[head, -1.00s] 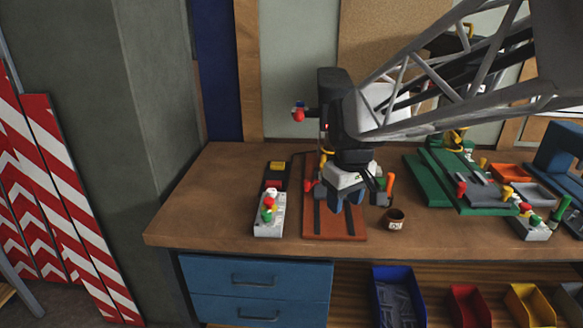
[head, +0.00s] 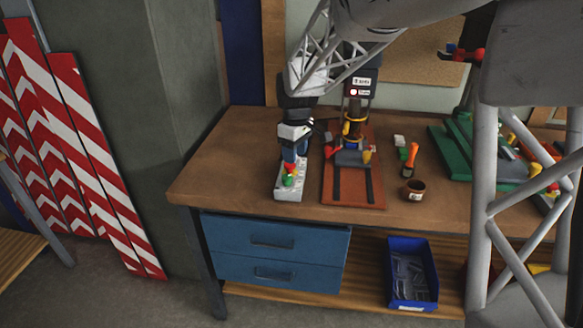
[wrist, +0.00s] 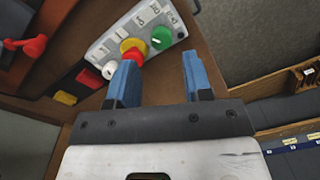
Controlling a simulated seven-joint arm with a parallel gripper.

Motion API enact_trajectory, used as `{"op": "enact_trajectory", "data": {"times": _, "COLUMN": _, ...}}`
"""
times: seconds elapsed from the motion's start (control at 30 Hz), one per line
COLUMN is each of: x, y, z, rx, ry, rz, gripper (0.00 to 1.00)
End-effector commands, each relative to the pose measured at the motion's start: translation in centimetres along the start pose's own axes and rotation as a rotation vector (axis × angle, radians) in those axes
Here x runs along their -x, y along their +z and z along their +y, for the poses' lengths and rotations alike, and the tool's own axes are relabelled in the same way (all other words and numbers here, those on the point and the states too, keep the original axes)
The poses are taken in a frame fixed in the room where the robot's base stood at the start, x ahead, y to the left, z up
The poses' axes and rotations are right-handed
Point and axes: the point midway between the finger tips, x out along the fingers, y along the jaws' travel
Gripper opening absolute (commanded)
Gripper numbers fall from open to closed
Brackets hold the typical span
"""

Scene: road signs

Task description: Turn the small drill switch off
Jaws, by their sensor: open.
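The small drill (head: 354,132) stands on a red-brown base (head: 378,190) on the workbench. Left of it lies a pale grey control box (head: 289,193) with red and green controls on top. In the wrist view the box (wrist: 110,45) carries a green control (wrist: 161,38), a red and yellow button (wrist: 132,48), a white knob (wrist: 109,70) and labels. My gripper (head: 291,162) points down over the far part of the box. In the wrist view its blue fingers (wrist: 160,62) are apart with nothing between them. The left finger partly covers the red button; contact cannot be told.
Right of the drill are an orange-handled tool (head: 411,160), a brown cup (head: 414,189) and a green machine base (head: 450,150). My arm hides part of the right side. The bench is clear left of the box.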

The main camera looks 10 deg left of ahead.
Motion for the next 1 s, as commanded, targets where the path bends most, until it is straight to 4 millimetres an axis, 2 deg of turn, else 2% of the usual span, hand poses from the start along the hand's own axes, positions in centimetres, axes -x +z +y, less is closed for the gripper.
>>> {"op": "enact_trajectory", "data": {"times": 0.1, "x": -1.0, "y": -1.7, "z": 0.2, "rx": 0.037, "ry": -0.007, "rz": -0.006, "gripper": 0.46}}
{"op": "enact_trajectory", "data": {"times": 0.27, "x": -1.4, "y": -2.6, "z": 0.4, "rx": 0.059, "ry": -0.01, "rz": -0.008, "gripper": 0.46}}
{"op": "enact_trajectory", "data": {"times": 0.73, "x": -1.8, "y": -2.6, "z": 0.4, "rx": 0.061, "ry": -0.011, "rz": -0.009, "gripper": 0.46}}
{"op": "enact_trajectory", "data": {"times": 1.0, "x": -3.8, "y": -2.6, "z": 0.3, "rx": 0.061, "ry": -0.012, "rz": -0.01, "gripper": 0.46}}
